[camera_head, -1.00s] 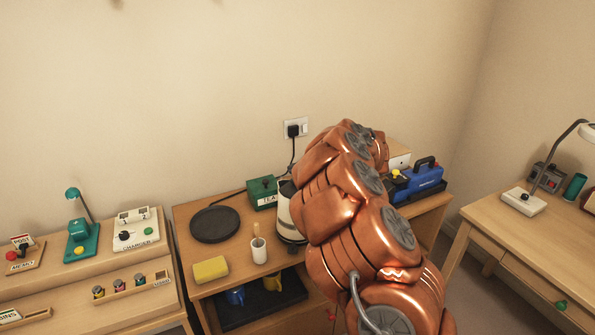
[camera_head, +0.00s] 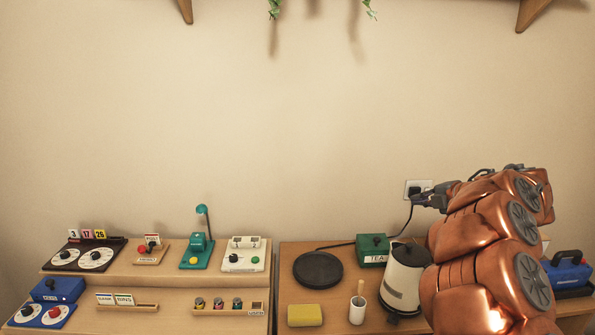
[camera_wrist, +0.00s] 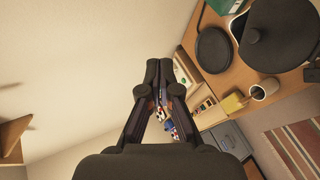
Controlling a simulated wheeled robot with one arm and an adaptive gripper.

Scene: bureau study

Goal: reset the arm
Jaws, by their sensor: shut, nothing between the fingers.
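My copper arm rises at the right of the head view. My gripper (camera_head: 434,197) shows small and dark at its far end, in front of the wall and just above the kettle (camera_head: 404,280). In the wrist view my gripper (camera_wrist: 159,68) has its fingertips together, with nothing held between them. The kettle's dark lid (camera_wrist: 281,35) is at the upper right of that view, apart from the fingers. Part of the right-hand desk is hidden behind my arm.
The right desk holds a green TEA box (camera_head: 372,250), a black round plate (camera_head: 318,269), a yellow sponge (camera_head: 305,315) and a white cup (camera_head: 357,310). A wall socket (camera_head: 418,188) with a plugged cord is close to my gripper. A blue device (camera_head: 567,272) stands far right.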

